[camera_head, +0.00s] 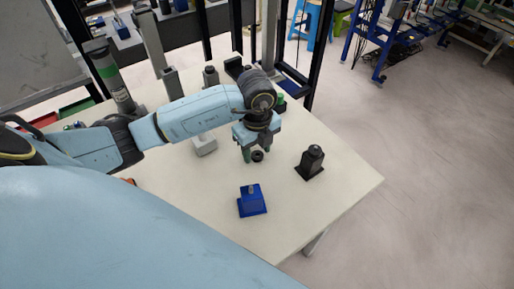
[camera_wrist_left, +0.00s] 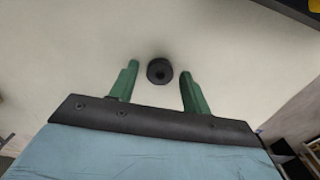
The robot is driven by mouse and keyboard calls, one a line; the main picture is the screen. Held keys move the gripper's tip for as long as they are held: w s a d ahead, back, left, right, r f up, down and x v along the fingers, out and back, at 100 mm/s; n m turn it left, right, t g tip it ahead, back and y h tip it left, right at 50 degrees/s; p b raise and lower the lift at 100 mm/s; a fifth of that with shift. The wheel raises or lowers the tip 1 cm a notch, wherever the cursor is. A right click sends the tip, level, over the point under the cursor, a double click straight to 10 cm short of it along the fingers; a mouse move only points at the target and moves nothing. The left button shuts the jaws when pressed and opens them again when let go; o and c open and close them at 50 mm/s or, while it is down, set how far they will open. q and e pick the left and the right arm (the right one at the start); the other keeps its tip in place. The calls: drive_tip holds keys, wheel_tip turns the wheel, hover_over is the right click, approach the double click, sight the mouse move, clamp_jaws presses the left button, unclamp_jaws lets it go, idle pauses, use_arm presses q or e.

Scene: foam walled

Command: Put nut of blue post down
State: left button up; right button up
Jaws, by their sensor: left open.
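A blue post (camera_head: 252,199) on a square blue base stands near the front of the white table. A small black nut (camera_head: 257,156) lies on the table, away from the blue post and apart from it. My left gripper (camera_head: 251,157) is open, with its green fingers pointing down at the nut. In the left wrist view, the round black nut (camera_wrist_left: 160,71) with its dark centre hole shows between and just beyond the two open fingertips (camera_wrist_left: 158,70). No contact with the fingers shows there. My right gripper is not in view.
A black post (camera_head: 312,162) on a square base stands right of my left gripper. A grey block (camera_head: 204,145) lies under my left arm. A tall grey cylinder with a green band (camera_head: 109,75) stands at the left. The table's right corner (camera_head: 372,181) is clear.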

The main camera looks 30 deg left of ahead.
use_arm(q)
drive_tip(key=shift+r, duration=0.55)
wheel_tip(320, 180, up, 11)
drive_tip(key=p, duration=0.2)
drive_tip(key=shift+r, duration=0.15)
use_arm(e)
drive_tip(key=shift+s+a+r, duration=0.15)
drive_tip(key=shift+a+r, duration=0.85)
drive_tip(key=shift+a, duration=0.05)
